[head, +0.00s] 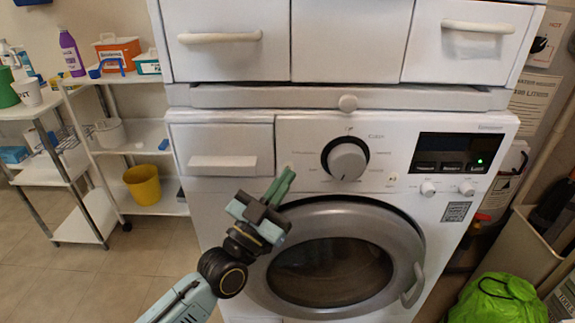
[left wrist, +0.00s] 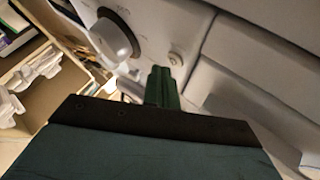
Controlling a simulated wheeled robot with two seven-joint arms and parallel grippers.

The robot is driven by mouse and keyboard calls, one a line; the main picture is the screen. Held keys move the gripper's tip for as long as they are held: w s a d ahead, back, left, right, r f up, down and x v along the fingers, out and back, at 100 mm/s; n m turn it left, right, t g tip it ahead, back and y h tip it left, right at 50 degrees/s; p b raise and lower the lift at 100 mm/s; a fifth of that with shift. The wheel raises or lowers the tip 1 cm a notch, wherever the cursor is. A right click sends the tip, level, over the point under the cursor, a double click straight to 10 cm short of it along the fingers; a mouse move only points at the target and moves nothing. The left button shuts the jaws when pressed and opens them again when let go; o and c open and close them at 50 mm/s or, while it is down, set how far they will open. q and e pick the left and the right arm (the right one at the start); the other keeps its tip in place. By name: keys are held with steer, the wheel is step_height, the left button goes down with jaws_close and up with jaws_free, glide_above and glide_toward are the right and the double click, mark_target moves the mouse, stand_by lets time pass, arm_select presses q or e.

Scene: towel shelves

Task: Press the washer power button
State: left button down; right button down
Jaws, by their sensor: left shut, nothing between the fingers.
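The white washer (head: 400,205) has a large round dial (head: 347,160), which also shows in the left wrist view (left wrist: 114,38). A small round button (left wrist: 176,59) sits on the panel beside the dial in the left wrist view. In the head view that spot is at the fingertips and hard to make out. My left gripper (head: 284,180) is shut and empty, its green fingers pointing up at the panel left of the dial. In the left wrist view its fingertips (left wrist: 161,76) are close to the button; I cannot tell if they touch. My right gripper is not in view.
The round door (head: 412,240) lies below and right of the left gripper. A drawer front (head: 222,150) is to its left. A dark display (head: 450,153) shows a green light. White shelves (head: 150,130) stand at left, a green bag (head: 505,300) at lower right.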

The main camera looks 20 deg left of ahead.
arm_select(q)
steer(key=shift+s, duration=0.15)
steer(key=s+d+p, duration=0.1)
steer(key=s+p, duration=0.2)
steer(key=s, duration=0.2)
steer(key=shift+s+d, duration=0.4)
steer(key=shift+s, duration=0.1)
